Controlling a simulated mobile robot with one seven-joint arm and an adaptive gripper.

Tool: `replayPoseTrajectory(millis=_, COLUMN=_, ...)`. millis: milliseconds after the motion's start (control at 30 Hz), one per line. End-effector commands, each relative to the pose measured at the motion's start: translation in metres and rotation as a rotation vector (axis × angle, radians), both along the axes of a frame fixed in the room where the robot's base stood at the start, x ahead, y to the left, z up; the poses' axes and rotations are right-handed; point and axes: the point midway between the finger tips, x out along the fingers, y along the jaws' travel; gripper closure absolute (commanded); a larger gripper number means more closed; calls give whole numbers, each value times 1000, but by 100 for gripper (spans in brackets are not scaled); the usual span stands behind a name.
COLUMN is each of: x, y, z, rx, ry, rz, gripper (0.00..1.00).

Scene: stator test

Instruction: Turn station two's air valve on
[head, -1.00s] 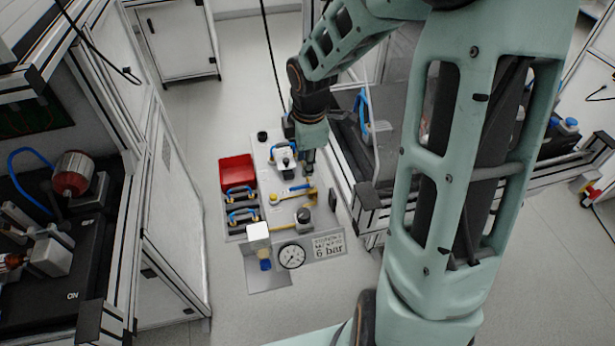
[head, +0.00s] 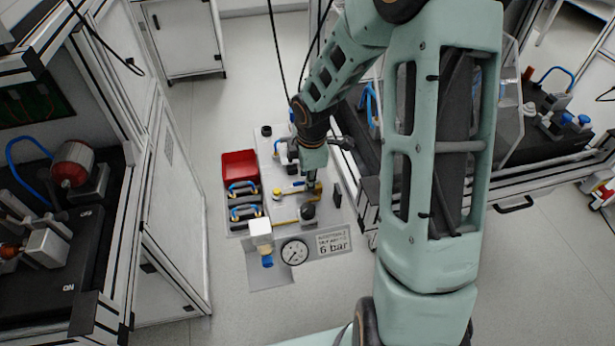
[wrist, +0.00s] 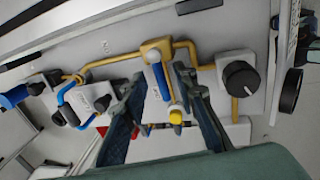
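A valve handle (wrist: 161,82), blue and white with a yellow end knob (wrist: 175,114), sits on a brass-coloured body with yellow pipes on a pale panel (head: 262,150). In the head view the handle (head: 290,189) lies roughly across the picture, its yellow knob at the left. My gripper (wrist: 158,80) is open, with one dark finger on either side of the handle in the wrist view. I cannot tell whether either finger touches it. In the head view my gripper (head: 310,184) is over the handle's right end and partly hides the valve body.
A black round knob (wrist: 240,78) stands close to the right finger. A blue-handled fitting (wrist: 80,103) is on the left. A pressure gauge (head: 294,252), a 6 bar label (head: 334,243) and a red bin (head: 239,164) are on or beside the panel. A workbench stands close on the right.

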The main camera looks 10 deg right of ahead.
Motion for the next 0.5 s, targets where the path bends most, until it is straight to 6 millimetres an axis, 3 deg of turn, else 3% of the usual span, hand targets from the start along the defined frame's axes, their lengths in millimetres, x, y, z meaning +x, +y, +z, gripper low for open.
replayPoseTrajectory(millis=67, x=0, y=0, z=0, rx=0, ry=0, rz=0, gripper=73)
replayPoseTrajectory(millis=300, x=0, y=0, z=0, rx=0, ry=0, rz=0, gripper=99)
replayPoseTrajectory(millis=500, x=0, y=0, z=0, rx=0, ry=0, rz=-1, gripper=100)
